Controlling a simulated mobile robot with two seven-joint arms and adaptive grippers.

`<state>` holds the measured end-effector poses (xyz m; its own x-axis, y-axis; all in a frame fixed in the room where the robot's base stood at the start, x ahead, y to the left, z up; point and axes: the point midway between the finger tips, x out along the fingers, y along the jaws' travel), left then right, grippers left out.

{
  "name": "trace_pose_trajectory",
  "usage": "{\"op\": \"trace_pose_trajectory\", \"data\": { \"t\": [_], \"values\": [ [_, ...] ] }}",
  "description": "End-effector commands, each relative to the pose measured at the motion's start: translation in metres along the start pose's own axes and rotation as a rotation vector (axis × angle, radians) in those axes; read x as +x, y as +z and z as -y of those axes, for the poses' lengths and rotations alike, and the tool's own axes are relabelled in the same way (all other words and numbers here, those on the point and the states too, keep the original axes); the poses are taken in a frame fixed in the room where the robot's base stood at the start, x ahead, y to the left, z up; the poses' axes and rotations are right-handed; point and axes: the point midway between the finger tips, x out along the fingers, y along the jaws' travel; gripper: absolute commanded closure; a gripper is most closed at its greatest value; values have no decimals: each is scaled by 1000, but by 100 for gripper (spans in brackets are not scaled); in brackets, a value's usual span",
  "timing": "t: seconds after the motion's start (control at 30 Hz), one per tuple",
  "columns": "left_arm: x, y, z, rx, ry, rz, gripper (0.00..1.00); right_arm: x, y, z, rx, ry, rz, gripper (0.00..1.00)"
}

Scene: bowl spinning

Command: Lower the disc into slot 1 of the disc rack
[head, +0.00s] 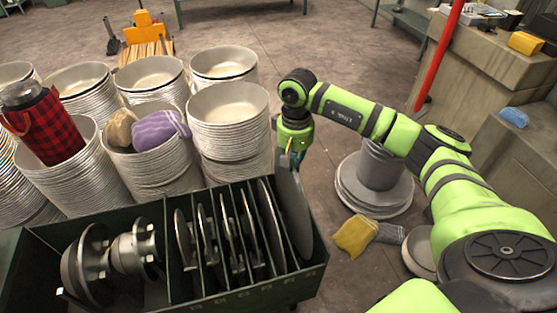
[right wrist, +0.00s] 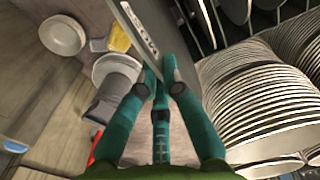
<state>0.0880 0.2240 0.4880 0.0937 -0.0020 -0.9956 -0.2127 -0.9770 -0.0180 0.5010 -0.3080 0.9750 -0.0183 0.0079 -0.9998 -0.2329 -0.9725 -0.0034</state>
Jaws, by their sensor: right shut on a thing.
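The disc rack (head: 258,297) is a dark green open crate with upright dividers, at the lower left in the head view. A large grey disc (head: 294,215) stands nearly upright at its right end, and its lower part overlaps the rack in the picture. I cannot tell how deep it sits or which slot is slot 1. My right gripper (head: 291,158) is shut on the disc's upper edge from above. In the right wrist view the teal fingers (right wrist: 160,80) pinch the disc (right wrist: 182,32). My left gripper is out of view.
Several upright discs (head: 224,232) fill the neighbouring slots, with metal hubs (head: 134,248) to their left. Tall stacks of pale bowls (head: 229,118) stand close behind the rack.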

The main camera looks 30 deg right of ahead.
Motion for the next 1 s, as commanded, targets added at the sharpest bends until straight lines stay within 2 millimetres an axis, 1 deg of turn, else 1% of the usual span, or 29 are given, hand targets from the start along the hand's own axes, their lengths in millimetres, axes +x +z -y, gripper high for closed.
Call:
{"op": "trace_pose_trajectory", "data": {
  "t": [0.27, 0.77, 1.0],
  "values": [
    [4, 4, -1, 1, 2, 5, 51, 8, 0, -1, 0, -3, -4, 100],
    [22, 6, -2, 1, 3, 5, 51, 45, -1, -1, 1, -3, -3, 100],
    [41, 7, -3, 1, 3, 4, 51, 65, -2, -2, 1, -3, -5, 100]
  ]
}}
